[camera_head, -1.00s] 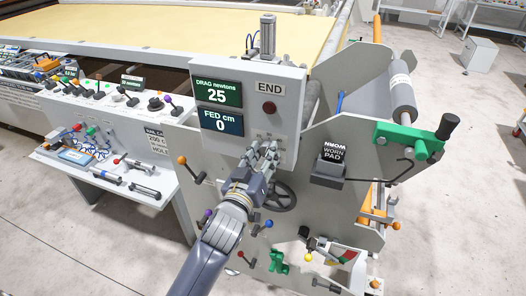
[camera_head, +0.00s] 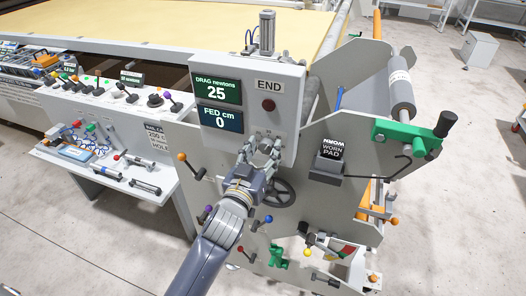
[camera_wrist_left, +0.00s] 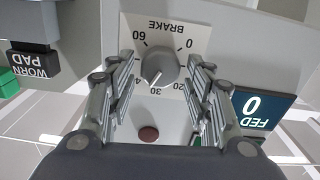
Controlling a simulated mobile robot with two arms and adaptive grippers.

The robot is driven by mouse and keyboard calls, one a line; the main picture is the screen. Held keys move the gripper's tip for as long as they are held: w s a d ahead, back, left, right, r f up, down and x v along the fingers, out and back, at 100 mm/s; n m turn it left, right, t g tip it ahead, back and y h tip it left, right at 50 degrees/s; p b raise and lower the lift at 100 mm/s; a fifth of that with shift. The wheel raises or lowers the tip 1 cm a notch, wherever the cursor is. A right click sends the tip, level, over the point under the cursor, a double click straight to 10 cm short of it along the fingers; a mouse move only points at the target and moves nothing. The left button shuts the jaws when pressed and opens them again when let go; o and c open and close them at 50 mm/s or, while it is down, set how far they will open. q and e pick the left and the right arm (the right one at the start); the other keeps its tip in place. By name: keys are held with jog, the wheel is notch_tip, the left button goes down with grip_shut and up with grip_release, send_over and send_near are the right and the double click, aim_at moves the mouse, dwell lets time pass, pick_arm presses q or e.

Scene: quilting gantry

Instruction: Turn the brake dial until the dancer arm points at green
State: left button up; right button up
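The grey brake dial (camera_wrist_left: 158,68) sits on a white plate marked BRAKE with numbers around it. Its white pointer line lies near the 30, towards the 40 side. My left gripper (camera_wrist_left: 157,92) is open, with its fingers on either side of the dial and no clear contact. In the head view my left gripper (camera_head: 262,152) is at the lower part of the display panel (camera_head: 290,97) and hides most of the dial. My right gripper is not in view.
The panel's displays (camera_head: 218,105) read DRAG newtons 25 and FED cm 0. A red button (camera_head: 269,106) sits under END. A dark handwheel (camera_head: 282,192), a WORN PAD box (camera_head: 330,158) and a green crank (camera_head: 408,139) are nearby. Several ball-ended levers stick out below.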

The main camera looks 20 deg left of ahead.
pick_arm(q)
jog(key=shift+f, duration=0.1)
jog(key=shift+s, duration=0.25)
jog(key=s, duration=1.1)
jog(key=shift+s+a, duration=0.2)
jog(key=shift+s, duration=0.1)
